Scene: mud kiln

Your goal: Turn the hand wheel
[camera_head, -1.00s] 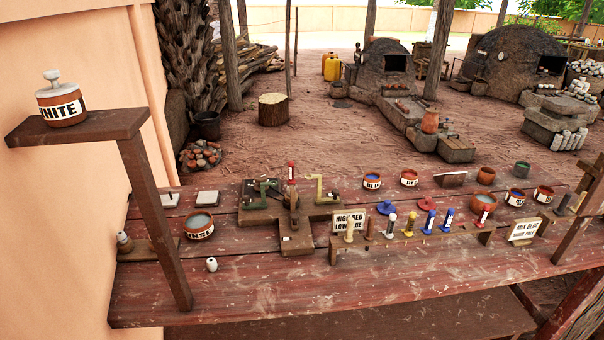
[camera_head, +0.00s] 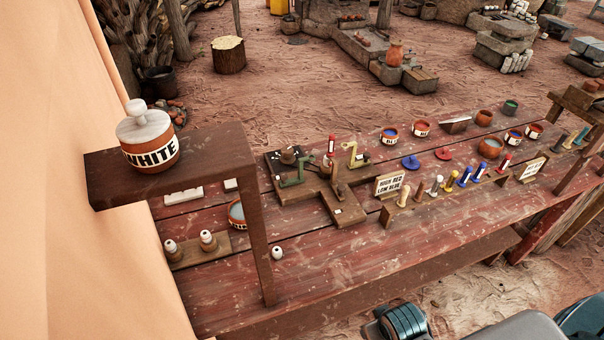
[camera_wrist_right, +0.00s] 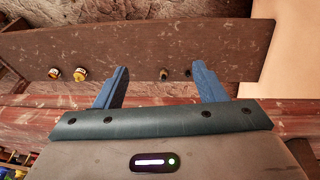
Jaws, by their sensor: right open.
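I cannot pick out a hand wheel for sure in either view. A wooden cross-shaped stand (camera_head: 340,203) on the red table carries a green crank-like piece (camera_head: 293,178), a yellow one (camera_head: 354,157) and a red-topped post (camera_head: 331,146). My left gripper is not in view.
A WHITE-labelled jar (camera_head: 147,139) stands on a raised shelf (camera_head: 215,150) at the left, by the wall. Coloured cylinders, signs and small pots fill the right of the table (camera_head: 350,242). Its front strip is mostly clear. Stone kiln structures (camera_head: 375,60) stand behind.

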